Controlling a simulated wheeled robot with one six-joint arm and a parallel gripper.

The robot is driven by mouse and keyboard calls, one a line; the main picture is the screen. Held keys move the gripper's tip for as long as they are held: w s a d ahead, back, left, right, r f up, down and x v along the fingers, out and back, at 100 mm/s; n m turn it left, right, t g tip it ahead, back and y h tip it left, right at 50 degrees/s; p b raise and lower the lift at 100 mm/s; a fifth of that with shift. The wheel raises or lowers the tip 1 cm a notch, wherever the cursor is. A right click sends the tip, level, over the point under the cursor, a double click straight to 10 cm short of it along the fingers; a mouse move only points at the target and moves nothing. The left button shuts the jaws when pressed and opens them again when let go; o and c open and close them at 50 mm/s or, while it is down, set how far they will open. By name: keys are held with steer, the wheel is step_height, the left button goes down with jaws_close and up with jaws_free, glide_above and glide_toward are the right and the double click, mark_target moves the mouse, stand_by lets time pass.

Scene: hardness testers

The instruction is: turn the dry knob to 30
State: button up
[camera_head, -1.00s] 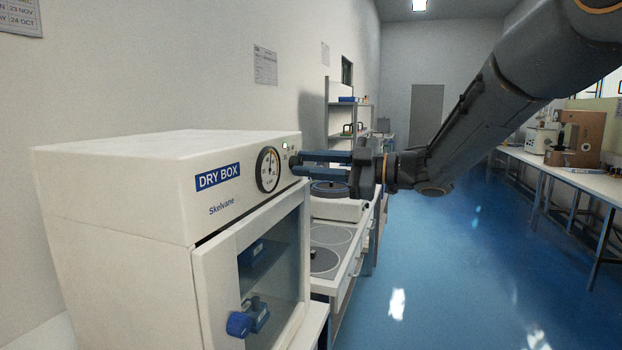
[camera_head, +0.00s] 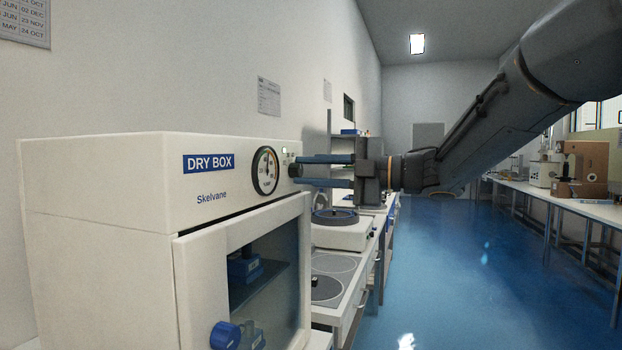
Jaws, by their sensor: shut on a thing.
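The white dry box (camera_head: 110,185) with a blue "DRY BOX" label stands at the left. Its round dial gauge (camera_head: 265,170) is on the upper front panel. The small dark knob (camera_head: 295,170) is just right of the gauge, at the panel's right end. My gripper (camera_head: 300,170) reaches in from the right, with its two blue fingers level and their tips at the knob, shut on it. The fingertips partly hide the knob, and its setting is too small to read.
The box's glass door (camera_head: 255,270) is closed below the panel, with a blue door knob (camera_head: 225,335) low on it. A bench with round plates (camera_head: 335,262) runs behind the box. Blue floor (camera_head: 450,270) lies clear at the right, before another bench (camera_head: 590,208).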

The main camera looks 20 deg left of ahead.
stand_by(0.4)
steer(key=o, duration=1)
steer(key=shift+o, duration=0.2)
steer(key=d+b, duration=0.1)
steer(key=d, duration=0.7)
steer(key=shift+s, duration=0.35)
